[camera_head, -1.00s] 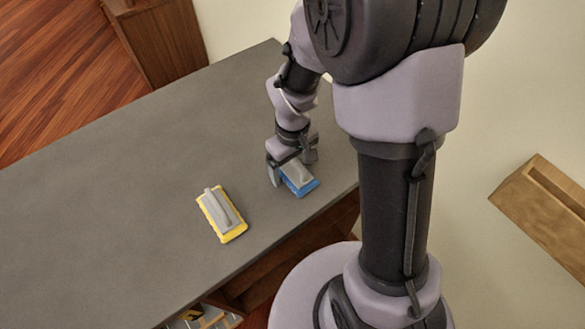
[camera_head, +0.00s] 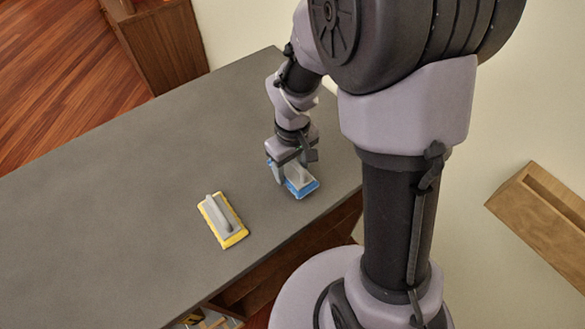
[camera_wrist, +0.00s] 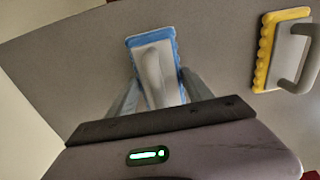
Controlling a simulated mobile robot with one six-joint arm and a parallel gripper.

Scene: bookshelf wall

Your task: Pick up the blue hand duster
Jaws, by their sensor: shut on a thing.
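The blue hand duster (camera_head: 302,187) has a blue pad and a grey handle. It is at the right part of the grey counter (camera_head: 120,190), near its front edge. My gripper (camera_head: 292,176) is over it, pointing down, and shut on it. In the wrist view the blue hand duster (camera_wrist: 152,60) shows between my gripper's two fingers (camera_wrist: 158,88), with its grey handle running toward me. The fingertips are partly hidden. I cannot tell whether the pad touches the counter or is slightly above it.
A yellow hand duster (camera_head: 223,220) with a grey handle lies on the counter to the left of the blue one; it also shows in the wrist view (camera_wrist: 268,52). A wooden cabinet (camera_head: 160,45) stands behind the counter. The counter's left part is clear.

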